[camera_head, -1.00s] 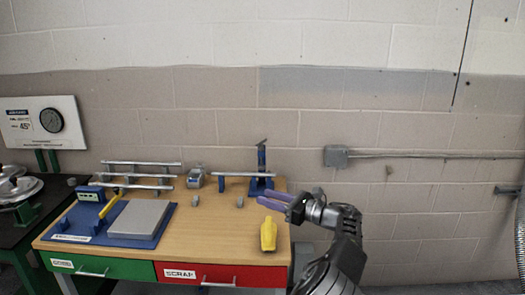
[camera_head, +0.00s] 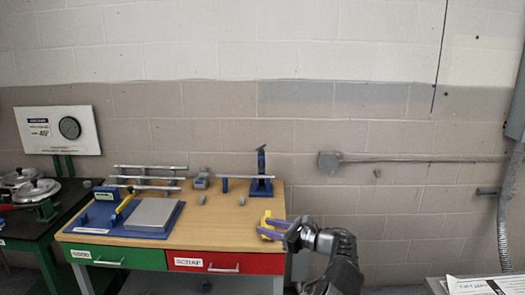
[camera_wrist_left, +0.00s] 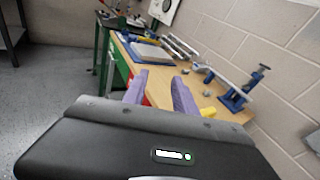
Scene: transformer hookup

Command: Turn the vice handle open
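A blue upright stand (camera_head: 262,172) with a dark handle on top is at the back right of the wooden bench; it looks like the vice. It also shows in the left wrist view (camera_wrist_left: 240,92), with a rod running into it. Its jaw is too small to read. My left gripper (camera_head: 270,229), with purple fingers, is over the bench's front right corner, in front of and apart from the stand. In the left wrist view its fingers (camera_wrist_left: 160,85) are parted with nothing held between them. My right gripper is not in view.
A yellow object (camera_head: 267,218) lies on the bench just behind my left fingers, partly hidden by them. A blue board with a grey plate (camera_head: 153,214) lies at the left, with metal rods on a rack (camera_head: 150,178) behind. A white-topped surface (camera_head: 470,286) is at the lower right.

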